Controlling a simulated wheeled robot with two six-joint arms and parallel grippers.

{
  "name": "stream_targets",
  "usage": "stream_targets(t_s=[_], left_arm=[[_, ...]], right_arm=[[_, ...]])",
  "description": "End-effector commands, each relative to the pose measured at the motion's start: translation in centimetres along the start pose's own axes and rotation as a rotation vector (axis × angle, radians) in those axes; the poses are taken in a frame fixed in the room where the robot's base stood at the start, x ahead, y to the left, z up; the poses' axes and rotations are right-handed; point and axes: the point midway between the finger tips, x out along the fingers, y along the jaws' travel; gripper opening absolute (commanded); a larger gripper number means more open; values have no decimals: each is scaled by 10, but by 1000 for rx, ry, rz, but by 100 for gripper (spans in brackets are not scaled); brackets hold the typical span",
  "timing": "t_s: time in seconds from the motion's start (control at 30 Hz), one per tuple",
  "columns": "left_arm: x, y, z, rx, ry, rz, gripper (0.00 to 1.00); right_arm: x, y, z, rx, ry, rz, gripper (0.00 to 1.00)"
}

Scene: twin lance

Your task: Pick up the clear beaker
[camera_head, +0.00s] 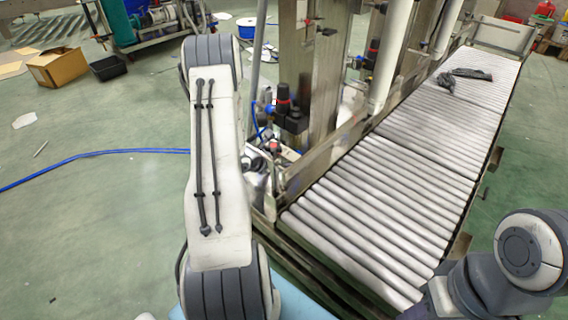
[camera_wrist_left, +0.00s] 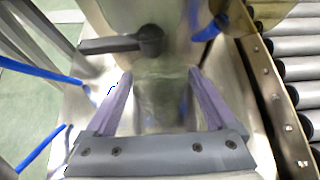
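The clear beaker (camera_wrist_left: 160,100) shows in the left wrist view as a see-through, greenish shape with faint edges. It stands between the two fingers of my left gripper (camera_wrist_left: 160,73), in front of a metal surface. The fingers are wide apart, one on each side of the beaker, with what looks like a narrow gap to each. Contact cannot be made out for certain. In the head view my left arm hides the left gripper, and I cannot make out the beaker there. My right gripper is out of view; only part of the right arm shows at the lower right.
A dark lever (camera_wrist_left: 122,44) on a metal fitting lies just beyond the left fingers. A roller conveyor (camera_head: 400,190) runs along the right. Metal posts (camera_head: 310,70) and a red-topped black valve (camera_head: 287,105) stand close to my left arm. A blue hose (camera_head: 100,153) crosses the floor.

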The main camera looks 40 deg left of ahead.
Motion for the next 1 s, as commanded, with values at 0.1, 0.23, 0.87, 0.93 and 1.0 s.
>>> stream_targets(t_s=[0.1, 0.23, 0.87, 0.93, 1.0], left_arm=[[0, 0, 0, 0, 0, 0, 39], [0, 0, 0, 0, 0, 0, 13], [-29, 2, 27, -4, 3, 3, 13], [-41, 2, 17, -7, 4, 4, 13], [-54, 2, 9, -8, 2, 4, 13]], right_arm=[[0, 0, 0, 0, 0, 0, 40], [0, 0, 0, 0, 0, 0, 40], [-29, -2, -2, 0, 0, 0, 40], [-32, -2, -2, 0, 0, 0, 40], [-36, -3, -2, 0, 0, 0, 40]])
